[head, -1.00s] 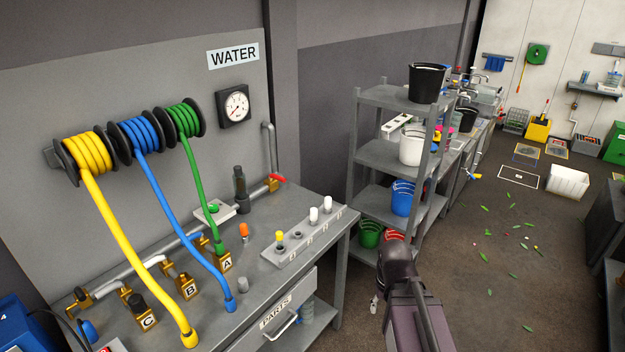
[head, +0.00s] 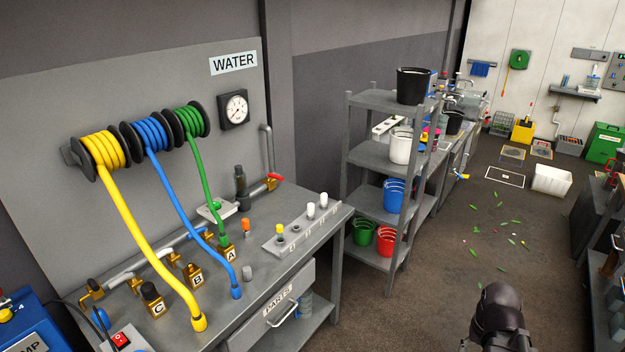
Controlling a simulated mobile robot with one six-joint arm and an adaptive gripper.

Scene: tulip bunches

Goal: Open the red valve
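The red valve handle (head: 275,176) sits on a brass fitting at the back right of the grey bench, where a grey pipe comes down the wall. It points to the right, nearly level. My arm (head: 499,322) shows at the lower right, over the floor and well apart from the bench. My gripper's fingers are not visible, so I cannot see whether they hold anything.
The grey bench (head: 330,217) carries brass outlets A, B and C, a green hose (head: 206,185), a blue hose (head: 190,210) and a yellow hose (head: 140,235). A pressure gauge (head: 234,109) hangs above. A grey shelf (head: 372,157) with buckets stands to the right.

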